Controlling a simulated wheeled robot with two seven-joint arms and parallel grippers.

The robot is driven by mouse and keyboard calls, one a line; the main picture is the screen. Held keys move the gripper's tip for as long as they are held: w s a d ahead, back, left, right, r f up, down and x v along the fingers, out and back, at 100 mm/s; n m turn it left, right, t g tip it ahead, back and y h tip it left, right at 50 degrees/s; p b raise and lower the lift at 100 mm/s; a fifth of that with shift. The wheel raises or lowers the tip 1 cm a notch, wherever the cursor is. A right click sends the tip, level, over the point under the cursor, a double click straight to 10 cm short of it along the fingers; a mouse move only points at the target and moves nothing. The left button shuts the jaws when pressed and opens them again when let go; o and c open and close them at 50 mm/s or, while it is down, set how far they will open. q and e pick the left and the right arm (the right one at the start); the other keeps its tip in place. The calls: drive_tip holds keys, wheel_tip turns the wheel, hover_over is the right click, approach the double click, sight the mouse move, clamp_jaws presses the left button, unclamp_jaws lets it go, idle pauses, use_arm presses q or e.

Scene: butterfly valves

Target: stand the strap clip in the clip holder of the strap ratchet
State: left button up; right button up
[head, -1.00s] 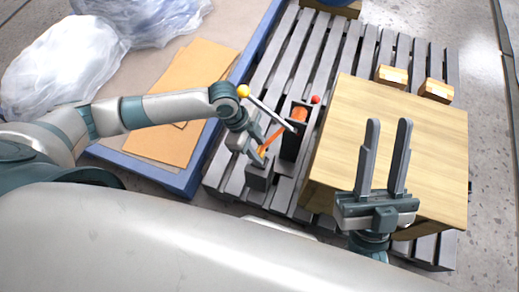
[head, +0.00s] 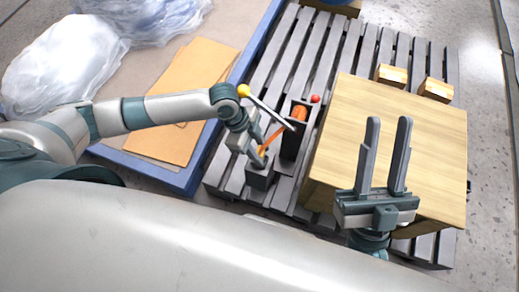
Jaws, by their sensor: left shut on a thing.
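The strap ratchet (head: 291,145) is a dark upright housing on the pallet, with an orange strap spool (head: 299,113) at its top. An orange strap (head: 274,139) runs from it down to my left gripper (head: 259,152). That gripper is shut on the strap clip, which is mostly hidden between its fingers. The clip holder (head: 259,179) is a small dark block just below the fingertips. The clip is at the holder's top; I cannot tell whether it is inside. My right gripper (head: 388,155) is open and empty, over the wooden crate.
A grey lever with a yellow knob (head: 244,91) passes close above my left gripper. A red knob (head: 315,99) is beside the spool. The large wooden crate (head: 400,110) stands right of the ratchet, with two small boxes behind. Bare pallet slats (head: 285,55) lie behind.

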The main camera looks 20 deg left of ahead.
use_arm(q)
drive_tip(key=shift+f, duration=0.35)
idle(0.7)
drive_tip(key=o, duration=1.3)
drive_tip(key=p+v, duration=0.4)
drive_tip(key=v, duration=1.3)
drive_tip(key=shift+a+r, duration=0.15)
drive_tip(key=shift+s, duration=0.15)
